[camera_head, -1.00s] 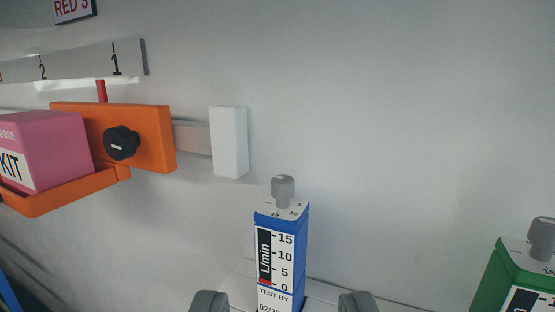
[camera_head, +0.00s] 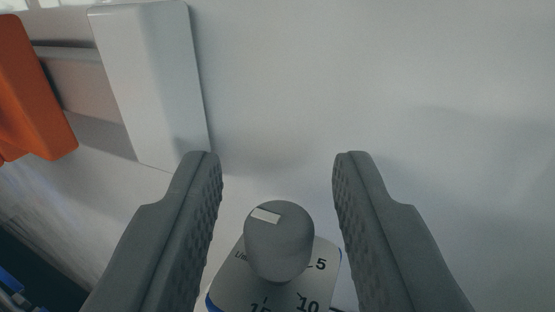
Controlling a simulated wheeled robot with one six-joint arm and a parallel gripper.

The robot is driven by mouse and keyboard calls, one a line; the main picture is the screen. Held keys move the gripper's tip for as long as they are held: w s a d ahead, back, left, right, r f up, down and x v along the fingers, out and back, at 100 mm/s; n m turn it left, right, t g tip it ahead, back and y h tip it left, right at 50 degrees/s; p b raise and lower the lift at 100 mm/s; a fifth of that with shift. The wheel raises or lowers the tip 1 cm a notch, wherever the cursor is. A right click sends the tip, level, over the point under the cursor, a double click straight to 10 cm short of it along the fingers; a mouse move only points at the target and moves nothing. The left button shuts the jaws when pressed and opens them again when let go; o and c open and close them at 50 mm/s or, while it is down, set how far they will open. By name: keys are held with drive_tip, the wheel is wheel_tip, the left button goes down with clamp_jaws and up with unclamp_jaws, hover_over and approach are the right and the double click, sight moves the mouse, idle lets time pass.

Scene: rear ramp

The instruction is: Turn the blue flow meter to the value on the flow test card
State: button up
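The blue flow meter (camera_head: 226,294) is at the bottom centre, seen from above. Its pale top plate carries a scale with 5, 10 and part of 15 readable. A grey knob (camera_head: 279,243) with a white mark on its upper left stands on the plate. My gripper (camera_head: 277,160) is open, with one finger on each side of the knob and visible gaps to both. The meter's front tube and its reading are hidden. No flow test card is in view.
A white block (camera_head: 152,85) on the wall is at the upper left, joined by a grey bar to an orange holder (camera_head: 30,90) at the left edge. The wall to the right is bare.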

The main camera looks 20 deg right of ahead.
clamp_jaws()
drive_tip(key=shift+m+h, duration=0.3)
drive_tip(key=shift+h, duration=0.1)
drive_tip(key=m+g+h, duration=0.3)
drive_tip(key=h, duration=0.1)
drive_tip(key=shift+w+m+h, duration=0.1)
drive_tip(key=shift+m+h, duration=0.2)
drive_tip(key=m+g+h, duration=0.4)
drive_tip(key=g, duration=0.2)
drive_tip(key=shift+m, duration=0.3)
drive_tip(key=m+g+h, duration=0.1)
drive_tip(key=m+g, duration=0.1)
drive_tip(key=g, duration=0.2)
drive_tip(key=m+g, duration=0.3)
drive_tip(key=g, duration=0.1)
drive_tip(key=shift+f+m+g+h, duration=0.1)
drive_tip(key=shift+m+g+h, duration=0.2)
drive_tip(key=shift+g+h, duration=0.1)
drive_tip(key=shift+m+g, duration=0.5)
drive_tip(key=shift+g, duration=0.3)
drive_tip(key=shift+m+g, duration=0.4)
drive_tip(key=shift+g, duration=0.2)
